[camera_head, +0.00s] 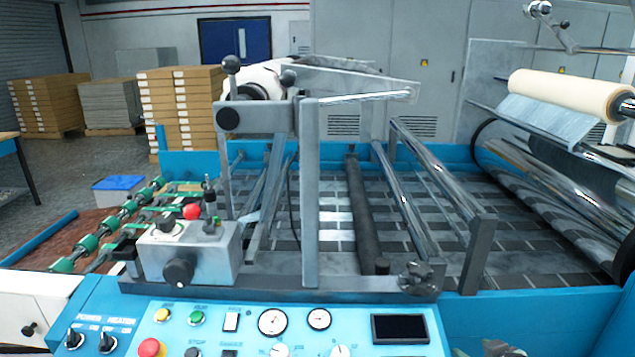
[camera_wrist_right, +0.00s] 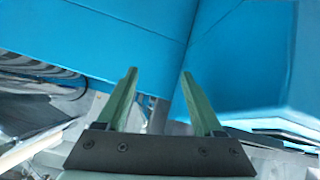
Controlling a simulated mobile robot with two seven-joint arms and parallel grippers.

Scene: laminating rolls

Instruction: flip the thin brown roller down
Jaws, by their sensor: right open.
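A thin dark roller (camera_head: 361,215), nearly black and not clearly brown, runs front to back over the machine's grey slatted bed. It appears to lie low and level there, between the upright grey frame and the chrome rollers. My right gripper (camera_head: 503,347) barely shows at the bottom edge of the head view, in front of the blue machine side and well apart from the dark roller. In the right wrist view, its two green fingers (camera_wrist_right: 158,76) are spread with nothing between them, facing blue panels. My left gripper is not in view.
A blue control panel (camera_head: 270,325) with knobs and gauges stands in front. A grey frame (camera_head: 310,190) rises left of the dark roller. Chrome rollers (camera_head: 430,185) lie to its right. A cream roll (camera_head: 570,95) is mounted high at right. Box stacks (camera_head: 180,110) stand behind.

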